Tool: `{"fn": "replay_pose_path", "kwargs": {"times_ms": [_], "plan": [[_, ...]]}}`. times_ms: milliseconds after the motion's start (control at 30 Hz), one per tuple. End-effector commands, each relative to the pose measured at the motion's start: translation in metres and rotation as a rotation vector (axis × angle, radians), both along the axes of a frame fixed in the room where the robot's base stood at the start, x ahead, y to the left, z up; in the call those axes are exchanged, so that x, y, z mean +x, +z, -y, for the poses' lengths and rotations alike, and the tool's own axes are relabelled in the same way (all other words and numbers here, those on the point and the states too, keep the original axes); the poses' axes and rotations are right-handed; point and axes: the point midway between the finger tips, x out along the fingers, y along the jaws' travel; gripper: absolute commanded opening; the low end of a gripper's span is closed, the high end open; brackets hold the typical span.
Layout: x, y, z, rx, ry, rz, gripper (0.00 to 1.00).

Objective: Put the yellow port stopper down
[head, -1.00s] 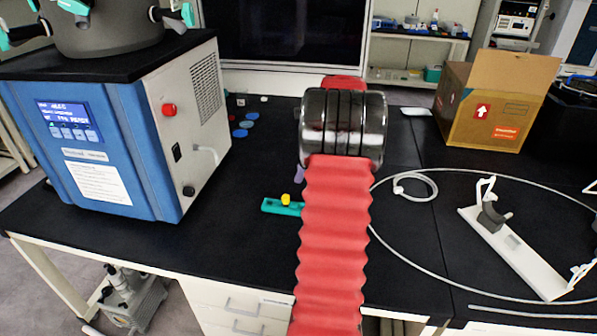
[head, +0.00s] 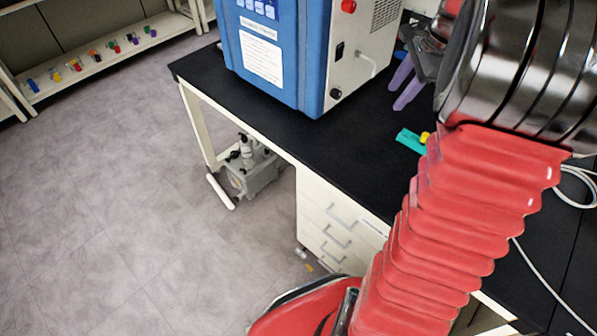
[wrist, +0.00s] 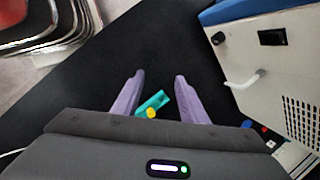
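The yellow port stopper (head: 425,137) sits on a small teal holder (head: 409,140) on the black bench, partly behind my red arm in the head view. In the wrist view the stopper (wrist: 151,113) and teal holder (wrist: 160,100) appear between the purple fingers, close to the palm's edge. My gripper (wrist: 159,75) is open, its two fingers spread wide with nothing held between them. In the head view the gripper (head: 398,92) is above the bench, just beyond the holder.
The blue and white freeze dryer (head: 290,55) stands on the bench to the left of my gripper. A pale hose (head: 565,300) lies at the right. The bench's front edge and drawers (head: 335,225) are below. Bare black bench surrounds the holder.

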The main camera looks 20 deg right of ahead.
Motion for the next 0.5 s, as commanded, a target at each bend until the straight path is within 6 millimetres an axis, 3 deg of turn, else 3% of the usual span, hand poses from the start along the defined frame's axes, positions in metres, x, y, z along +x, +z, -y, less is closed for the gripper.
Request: {"fn": "replay_pose_path", "kwargs": {"times_ms": [100,500], "plan": [[0.001,0.013,-0.041,-0.064,0.151,0.013,0.39],[-0.022,0.039,-0.160,-0.273,0.650,0.062,0.39]]}}
